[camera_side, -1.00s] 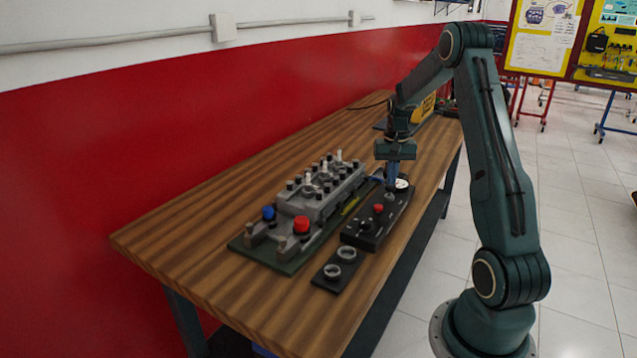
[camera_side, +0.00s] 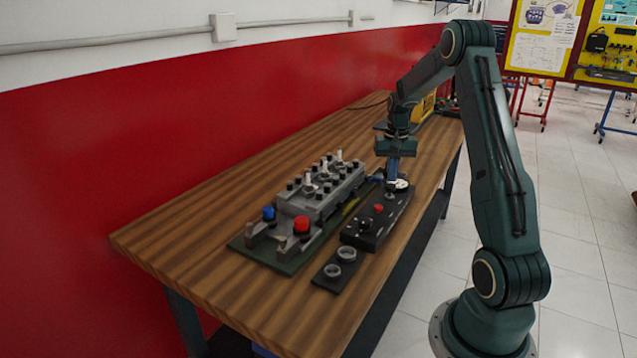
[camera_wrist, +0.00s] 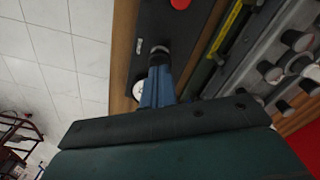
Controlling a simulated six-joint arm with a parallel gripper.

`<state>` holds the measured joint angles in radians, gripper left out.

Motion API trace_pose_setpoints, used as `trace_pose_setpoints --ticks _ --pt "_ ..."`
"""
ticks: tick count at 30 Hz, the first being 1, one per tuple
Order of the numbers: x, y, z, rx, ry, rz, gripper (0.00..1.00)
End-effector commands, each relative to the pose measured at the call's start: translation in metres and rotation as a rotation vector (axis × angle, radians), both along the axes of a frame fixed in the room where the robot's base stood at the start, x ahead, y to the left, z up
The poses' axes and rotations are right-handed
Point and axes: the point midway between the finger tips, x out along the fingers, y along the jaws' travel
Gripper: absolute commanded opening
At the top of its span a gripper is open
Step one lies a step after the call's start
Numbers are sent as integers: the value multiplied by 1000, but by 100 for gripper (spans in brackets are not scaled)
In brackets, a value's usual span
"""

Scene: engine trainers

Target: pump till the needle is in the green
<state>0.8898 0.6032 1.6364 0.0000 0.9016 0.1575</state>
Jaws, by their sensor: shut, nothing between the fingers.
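A black control box (camera_side: 371,238) lies along the table's right edge. It carries a red button (camera_side: 378,209), a black knob (camera_side: 366,226) and, at its far end, a small round white gauge (camera_side: 401,184). The gauge also shows in the wrist view (camera_wrist: 138,91), partly hidden by my fingers; its needle and green band cannot be made out. My gripper (camera_side: 391,181) is shut and empty, pointing down over the box's far end beside the gauge. In the wrist view its fingertips (camera_wrist: 160,66) are right at a dark round plunger (camera_wrist: 159,51); contact cannot be told.
A grey engine block trainer (camera_side: 318,193) with several posts and blue and red caps stands left of the box. A black plate with two rings (camera_side: 339,266) lies at the near end. A yellow device (camera_side: 423,107) sits at the far end. The table's left side is clear.

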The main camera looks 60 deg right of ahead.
Motion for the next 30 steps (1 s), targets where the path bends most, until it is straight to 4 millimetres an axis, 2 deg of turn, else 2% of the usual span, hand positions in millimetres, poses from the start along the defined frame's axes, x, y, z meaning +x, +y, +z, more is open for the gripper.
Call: trace_pose_setpoints --ticks 30 --pt "0 0 -31 1 0 0 0"
